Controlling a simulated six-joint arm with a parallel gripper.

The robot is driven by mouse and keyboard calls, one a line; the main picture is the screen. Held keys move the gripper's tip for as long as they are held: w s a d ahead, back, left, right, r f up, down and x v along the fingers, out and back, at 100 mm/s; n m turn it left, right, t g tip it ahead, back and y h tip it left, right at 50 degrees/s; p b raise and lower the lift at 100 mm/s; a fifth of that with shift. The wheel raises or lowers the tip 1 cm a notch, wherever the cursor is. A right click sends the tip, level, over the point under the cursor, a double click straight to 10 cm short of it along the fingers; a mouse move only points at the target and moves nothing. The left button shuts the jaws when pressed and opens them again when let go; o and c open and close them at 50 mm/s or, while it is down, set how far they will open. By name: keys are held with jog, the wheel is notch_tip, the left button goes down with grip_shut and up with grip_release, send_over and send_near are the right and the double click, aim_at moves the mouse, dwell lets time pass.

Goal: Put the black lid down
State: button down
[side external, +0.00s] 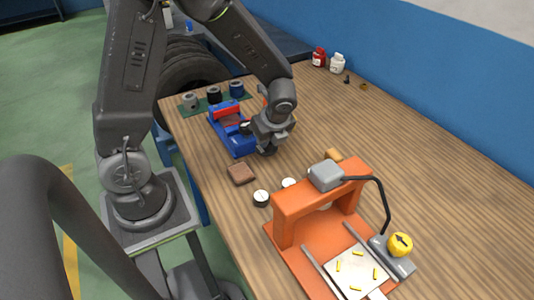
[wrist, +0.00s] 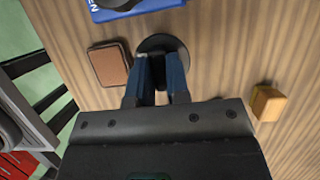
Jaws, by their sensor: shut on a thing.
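My gripper (side external: 268,147) is low over the wooden table, just right of the blue vise-like fixture (side external: 240,146). In the wrist view its two blue-grey fingers (wrist: 161,80) are shut on the round black lid (wrist: 163,45), which shows as a dark disc at their tips. In the side view the lid is mostly hidden under the gripper, with only a dark edge showing. The lid is at or close to the table top; I cannot tell whether it touches.
A brown block (side external: 241,174) lies close by, left of the lid in the wrist view (wrist: 110,63). A small wooden block (side external: 333,155) is to the right. Two white-topped jars (side external: 261,198) and an orange frame (side external: 318,196) stand in front. The table's back right is mostly clear.

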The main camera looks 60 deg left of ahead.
aim_at(267, 163)
jog(key=shift+f, duration=2.5)
jog(key=c, duration=1.1)
grip_release()
jog(key=shift+f, duration=0.15)
jog(key=v, duration=1.2)
jog(key=s+d+r+n+t+h, duration=0.2)
jog(key=s+r+n, duration=0.4)
jog(key=n, duration=0.3)
jog(key=s+d+r+n+t+h, duration=0.2)
jog(key=s+d+r+n+t, duration=0.1)
jog(key=s+r+n, duration=0.4)
jog(key=shift+n+t, duration=0.3)
jog(key=shift+n, duration=0.7)
